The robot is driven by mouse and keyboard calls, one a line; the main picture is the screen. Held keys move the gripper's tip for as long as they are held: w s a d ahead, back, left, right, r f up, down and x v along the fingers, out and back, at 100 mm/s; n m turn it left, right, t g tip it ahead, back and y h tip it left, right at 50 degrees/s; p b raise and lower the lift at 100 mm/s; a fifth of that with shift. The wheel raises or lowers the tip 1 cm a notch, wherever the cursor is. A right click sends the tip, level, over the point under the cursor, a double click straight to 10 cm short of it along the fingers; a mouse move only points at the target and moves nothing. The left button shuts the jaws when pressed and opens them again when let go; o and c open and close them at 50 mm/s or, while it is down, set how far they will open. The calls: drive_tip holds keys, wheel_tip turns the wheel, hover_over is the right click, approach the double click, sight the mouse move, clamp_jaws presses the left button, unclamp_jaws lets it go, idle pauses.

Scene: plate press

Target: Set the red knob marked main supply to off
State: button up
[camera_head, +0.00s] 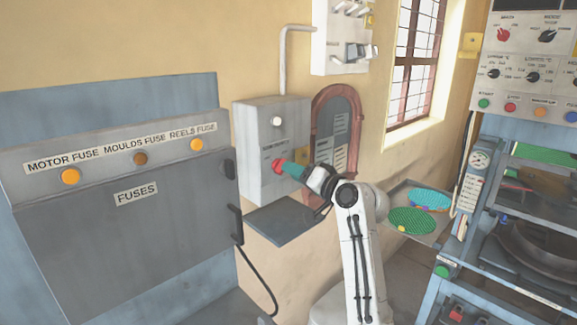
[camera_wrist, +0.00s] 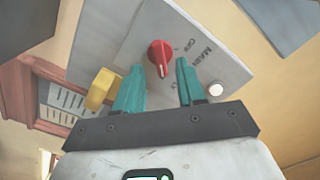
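The red knob (camera_wrist: 160,57) sits on a light grey panel (camera_wrist: 203,38) in the wrist view, with the words OFF and MAIN printed beside it. A pale line on the knob points toward the bottom of that view. My gripper (camera_wrist: 160,66) is open, its teal fingers apart on either side of the knob; I cannot tell whether they touch it. In the head view the panel is the front of a grey wall box (camera_head: 252,135), and the red knob (camera_head: 279,162) shows just past my gripper (camera_head: 286,167). My fingers hide part of the label.
A round white lamp (camera_head: 276,121) is above the knob. A yellow part (camera_wrist: 99,90) stands close to one finger. A grey shelf (camera_head: 285,222) juts out below the box. A fuse cabinet (camera_head: 120,215) is at left, a press (camera_head: 520,220) at right.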

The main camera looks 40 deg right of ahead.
drive_tip(key=w, duration=0.3)
clamp_jaws()
idle(0.5)
